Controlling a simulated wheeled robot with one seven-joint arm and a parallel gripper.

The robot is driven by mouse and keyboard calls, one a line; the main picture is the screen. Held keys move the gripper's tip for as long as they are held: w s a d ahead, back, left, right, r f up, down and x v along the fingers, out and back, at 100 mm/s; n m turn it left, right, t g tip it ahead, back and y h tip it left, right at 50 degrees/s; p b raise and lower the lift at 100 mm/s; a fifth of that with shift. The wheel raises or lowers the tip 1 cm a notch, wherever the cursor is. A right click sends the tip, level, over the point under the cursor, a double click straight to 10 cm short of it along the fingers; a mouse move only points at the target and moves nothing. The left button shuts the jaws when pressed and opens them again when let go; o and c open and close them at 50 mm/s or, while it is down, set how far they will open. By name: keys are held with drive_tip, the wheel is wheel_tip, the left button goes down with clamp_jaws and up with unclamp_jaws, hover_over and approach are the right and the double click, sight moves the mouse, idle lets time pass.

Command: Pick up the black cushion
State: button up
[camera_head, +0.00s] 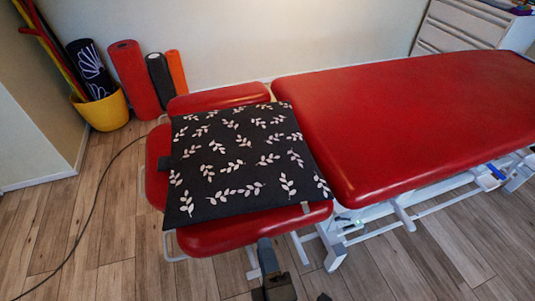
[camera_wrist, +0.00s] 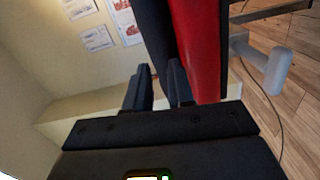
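The black cushion (camera_head: 238,165) with a white leaf pattern lies flat on the red head section (camera_head: 215,237) of the treatment table. In the wrist view its plain dark edge (camera_wrist: 158,35) shows beside the red padding (camera_wrist: 198,50), beyond my fingers. My gripper (camera_head: 265,243) is at the near edge of the head section, just in front of the cushion's near side. In the wrist view my gripper (camera_wrist: 158,85) has its two fingers apart with a gap between them. The cushion edge lies ahead, roughly in line with that gap. Whether a finger touches it is unclear.
The long red table section (camera_head: 420,110) extends to the right on a white frame (camera_head: 400,215). A yellow bucket (camera_head: 103,110) and upright foam rollers (camera_head: 135,80) stand by the back wall. A cable (camera_head: 95,205) crosses the floor on the left. The near floor is open.

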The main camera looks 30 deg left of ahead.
sight(245, 211)
drive_tip(key=shift+n+g+y, duration=0.3)
drive_tip(key=shift+n+y, duration=0.1)
drive_tip(key=shift+n, duration=0.4)
drive_tip(key=shift+s+a+p+x, duration=0.15)
drive_tip(key=shift+s+p+x, duration=0.05)
drive_tip(key=shift+x, duration=1.6)
drive_tip(key=shift+s+a+p+x, duration=0.15)
drive_tip(key=shift+p+x, duration=0.05)
drive_tip(key=shift+x, duration=1.55)
drive_tip(key=shift+s+a+p+x, duration=0.15)
drive_tip(key=shift+s+p+x, duration=0.05)
drive_tip(key=shift+x, duration=1.6)
drive_tip(key=shift+r, duration=0.1)
